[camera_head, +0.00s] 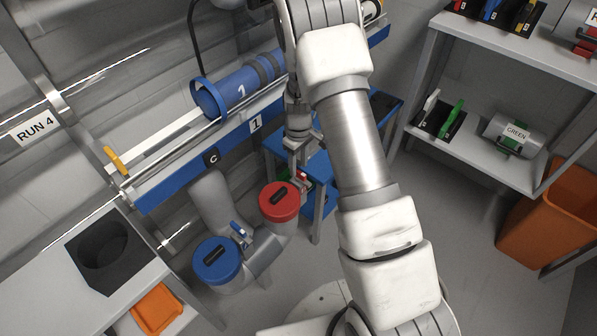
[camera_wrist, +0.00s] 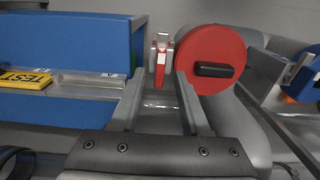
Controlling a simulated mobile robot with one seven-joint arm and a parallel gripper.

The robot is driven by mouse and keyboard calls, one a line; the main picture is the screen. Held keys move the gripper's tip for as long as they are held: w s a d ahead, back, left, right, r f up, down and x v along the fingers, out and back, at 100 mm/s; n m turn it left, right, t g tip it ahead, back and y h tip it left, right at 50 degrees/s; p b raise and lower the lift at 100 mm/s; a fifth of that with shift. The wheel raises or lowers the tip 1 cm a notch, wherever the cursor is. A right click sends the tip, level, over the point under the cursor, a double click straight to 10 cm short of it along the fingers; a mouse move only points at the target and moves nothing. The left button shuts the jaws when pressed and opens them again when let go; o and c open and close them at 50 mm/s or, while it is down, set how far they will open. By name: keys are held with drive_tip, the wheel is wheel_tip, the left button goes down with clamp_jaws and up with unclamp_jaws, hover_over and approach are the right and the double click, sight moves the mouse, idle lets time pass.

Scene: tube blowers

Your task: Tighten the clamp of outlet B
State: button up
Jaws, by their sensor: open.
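A pipe outlet with a round red cap (camera_head: 279,201) and a black handle hangs below the blue rail. The red cap (camera_wrist: 211,60) also shows large in the wrist view, right of centre. A clamp with a red lever (camera_wrist: 161,62) stands just left of that cap. My gripper (camera_wrist: 160,80) is open, with one finger on each side of the lever in that view; I cannot tell whether either touches it. In the head view my gripper (camera_head: 294,165) points down above the red cap. No letter B is readable on this outlet.
A blue-capped outlet (camera_head: 217,261) with a blue clamp lever (camera_head: 238,230) is left of the red one. A blue rail (camera_head: 180,180) runs above both, carrying a blue tube (camera_head: 240,90). A yellow tag (camera_wrist: 25,79) lies left in the wrist view. Shelves (camera_head: 475,155) stand right.

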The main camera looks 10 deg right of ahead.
drive_tip(key=shift+f, duration=1)
clamp_jaws()
